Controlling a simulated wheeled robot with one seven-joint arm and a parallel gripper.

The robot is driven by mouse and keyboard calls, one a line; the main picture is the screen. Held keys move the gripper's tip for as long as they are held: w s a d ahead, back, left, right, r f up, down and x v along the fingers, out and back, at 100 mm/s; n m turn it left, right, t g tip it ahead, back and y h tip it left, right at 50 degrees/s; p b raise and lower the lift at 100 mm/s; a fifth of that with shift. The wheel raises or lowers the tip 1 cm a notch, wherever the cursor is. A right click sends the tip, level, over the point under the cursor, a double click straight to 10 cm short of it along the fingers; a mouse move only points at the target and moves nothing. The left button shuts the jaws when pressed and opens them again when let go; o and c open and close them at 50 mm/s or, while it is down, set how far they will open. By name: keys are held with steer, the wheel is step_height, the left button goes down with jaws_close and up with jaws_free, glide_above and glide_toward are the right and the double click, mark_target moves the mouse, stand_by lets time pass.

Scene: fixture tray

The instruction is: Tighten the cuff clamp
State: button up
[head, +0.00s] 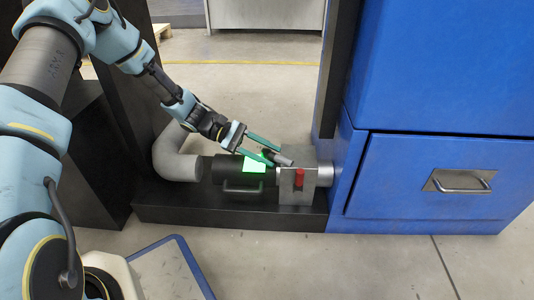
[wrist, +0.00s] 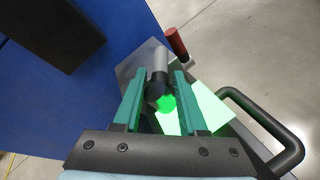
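A black cuff (head: 225,170) with a curved black handle (head: 243,188) sits on the pipe at the low dark base in the head view. A bright green patch (head: 254,164) glows on it. To its right is a grey metal block (head: 302,192) with a red grip (head: 299,179). A short grey-and-black bar (head: 282,159) rises beside the block. My gripper (head: 275,155) has its two green fingers apart at the bar. In the wrist view, the bar (wrist: 158,65) lies between the fingers (wrist: 161,76), with a small gap on the right. Contact on the left cannot be told.
A grey elbow pipe (head: 176,157) joins the cuff's left side. A blue cabinet (head: 430,180) stands close on the right, with a black post (head: 338,70) beside it. The handle (wrist: 268,125) arches right of my gripper in the wrist view. Open floor (head: 350,265) lies in front.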

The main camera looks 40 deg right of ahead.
steer(key=shift+a, duration=0.1)
jaws_close()
steer(key=shift+f, duration=0.1)
steer(key=shift+a+f, duration=0.1)
stand_by(0.8)
